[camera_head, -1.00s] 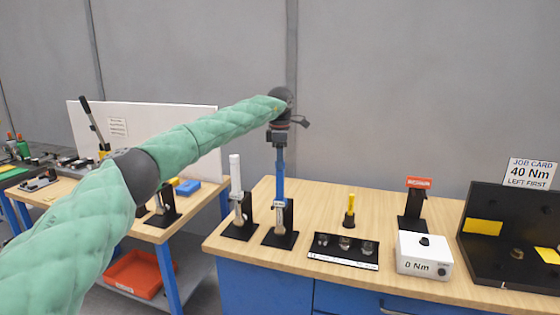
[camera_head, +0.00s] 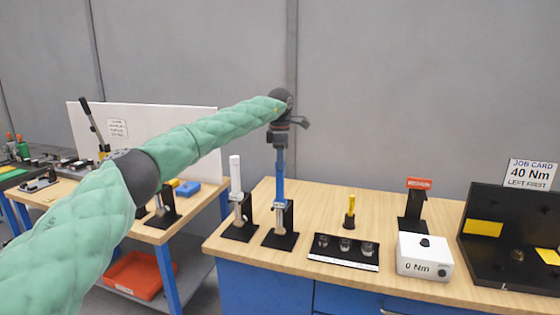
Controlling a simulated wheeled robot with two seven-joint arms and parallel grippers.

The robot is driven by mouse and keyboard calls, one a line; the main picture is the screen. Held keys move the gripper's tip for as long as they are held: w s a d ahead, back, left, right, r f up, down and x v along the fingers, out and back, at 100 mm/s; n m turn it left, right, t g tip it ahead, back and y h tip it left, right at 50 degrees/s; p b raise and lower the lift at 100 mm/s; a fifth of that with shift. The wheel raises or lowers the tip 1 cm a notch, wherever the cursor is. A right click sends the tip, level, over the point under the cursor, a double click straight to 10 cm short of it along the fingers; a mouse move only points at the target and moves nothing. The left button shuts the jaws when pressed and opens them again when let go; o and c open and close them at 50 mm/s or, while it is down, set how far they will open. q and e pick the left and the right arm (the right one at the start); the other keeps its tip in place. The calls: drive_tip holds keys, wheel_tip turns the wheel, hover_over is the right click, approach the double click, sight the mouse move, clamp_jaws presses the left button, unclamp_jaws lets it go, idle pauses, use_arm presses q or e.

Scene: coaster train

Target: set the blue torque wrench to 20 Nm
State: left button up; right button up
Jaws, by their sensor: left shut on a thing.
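The blue torque wrench (camera_head: 280,187) stands upright in a black stand (camera_head: 281,238) on the wooden bench, blue handle up. My left gripper (camera_head: 280,147) comes down from above and is shut on the top of the blue handle. The scale setting on the wrench is too small to read. My right gripper is not in view.
A white-handled wrench (camera_head: 235,180) stands just left. To the right are a socket tray (camera_head: 343,252), a yellow-handled tool (camera_head: 350,212), a red-topped black stand (camera_head: 416,205) and a white box reading 0 Nm (camera_head: 424,256). A job card (camera_head: 530,173) reads 40 Nm, left first.

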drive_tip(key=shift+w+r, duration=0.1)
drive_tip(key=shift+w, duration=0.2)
use_arm(q)
drive_tip(key=o, duration=1)
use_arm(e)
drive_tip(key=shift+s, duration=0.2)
use_arm(q)
drive_tip(key=shift+r, duration=0.3)
wheel_tip(320, 180, up, 7)
drive_tip(key=shift+r+b, duration=0.1)
drive_tip(key=shift+b, duration=0.95)
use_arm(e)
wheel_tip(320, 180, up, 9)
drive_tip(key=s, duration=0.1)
